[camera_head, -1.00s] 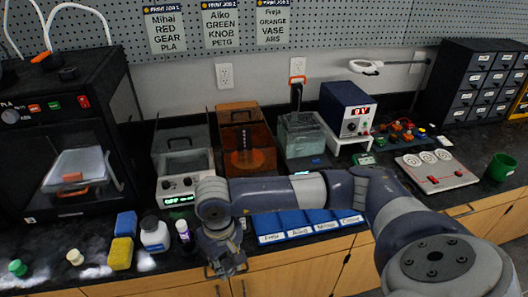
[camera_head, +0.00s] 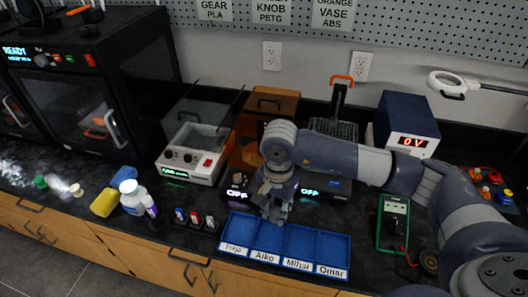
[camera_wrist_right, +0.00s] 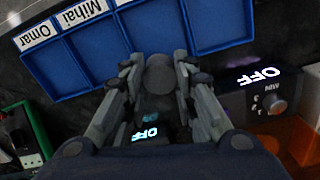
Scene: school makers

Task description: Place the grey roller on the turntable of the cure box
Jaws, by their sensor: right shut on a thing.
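My right gripper (camera_head: 272,210) is in front of the cure box, above the blue tray's left end. In the wrist view, the right gripper (camera_wrist_right: 160,85) is shut on a dark grey round piece, the grey roller (camera_wrist_right: 160,72), seen end-on. The roller cannot be made out in the head view. The cure box (camera_head: 274,100) is the orange-brown box behind my right arm; its front panel reads OFF. Its orange part also shows at the lower right of the wrist view (camera_wrist_right: 301,148). My arm hides most of its inside, and the turntable is not visible. My left gripper is not in view.
The blue labelled tray (camera_head: 300,243) lies at the counter's front. A white wash unit (camera_head: 190,155) stands left of the cure box. A basket bath (camera_head: 333,128) and blue power supply (camera_head: 405,120) stand right. A green multimeter (camera_head: 392,225) lies right of the tray.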

